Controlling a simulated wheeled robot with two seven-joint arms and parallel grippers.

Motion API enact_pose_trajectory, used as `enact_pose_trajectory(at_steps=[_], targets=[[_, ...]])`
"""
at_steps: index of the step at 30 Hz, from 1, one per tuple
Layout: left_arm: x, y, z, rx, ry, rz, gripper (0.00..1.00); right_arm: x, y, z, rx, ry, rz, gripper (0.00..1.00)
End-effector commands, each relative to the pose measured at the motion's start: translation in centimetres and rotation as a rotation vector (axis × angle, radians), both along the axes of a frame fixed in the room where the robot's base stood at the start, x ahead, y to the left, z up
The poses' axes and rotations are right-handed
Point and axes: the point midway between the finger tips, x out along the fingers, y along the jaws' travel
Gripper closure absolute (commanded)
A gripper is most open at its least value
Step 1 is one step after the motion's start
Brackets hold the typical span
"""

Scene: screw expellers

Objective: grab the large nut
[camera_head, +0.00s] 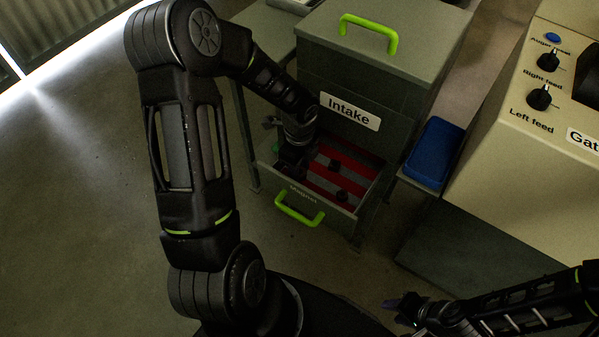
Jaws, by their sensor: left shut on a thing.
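The open drawer (372,196) labelled Magnet sticks out below the Intake box, with red and dark stripes on its floor. Two small dark pieces, one at the back (335,165) and one nearer the front (341,194), lie on the stripes. My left gripper (291,166) reaches down into the left end of the drawer. It is shut on a dark thing, likely the large nut, mostly hidden by the gripper and the shadow. My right gripper (402,307) is low at the right, away from the drawer and near the floor; its jaw opening is unclear.
The grey Intake box (400,30) with a green lid handle (368,32) stands above the drawer. The drawer has a green front handle (299,211). A blue bin (434,152) and a beige control panel (520,125) stand to the right. Open floor lies left.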

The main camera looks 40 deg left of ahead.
Motion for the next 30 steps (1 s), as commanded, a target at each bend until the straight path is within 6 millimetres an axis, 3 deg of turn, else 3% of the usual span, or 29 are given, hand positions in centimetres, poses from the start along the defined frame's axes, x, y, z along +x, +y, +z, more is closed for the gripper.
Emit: enact_pose_trajectory(at_steps=[7,19,23,30], targets=[[0.0,0.0,0.0,0.000,0.000,0.000,1.00,0.0,0.0,0.0,0.000,0.000,0.000,0.64],[0.0,0.0,0.6,0.001,-0.001,0.001,1.00,0.0,0.0,0.2,0.000,0.000,0.000,0.64],[0.1,0.0,2.4,0.001,-0.003,0.000,1.00,0.0,0.0,0.7,0.000,0.000,0.000,0.64],[0.1,0.1,7.1,0.002,-0.003,0.002,1.00,0.0,0.0,1.9,0.000,0.000,0.000,0.64]])
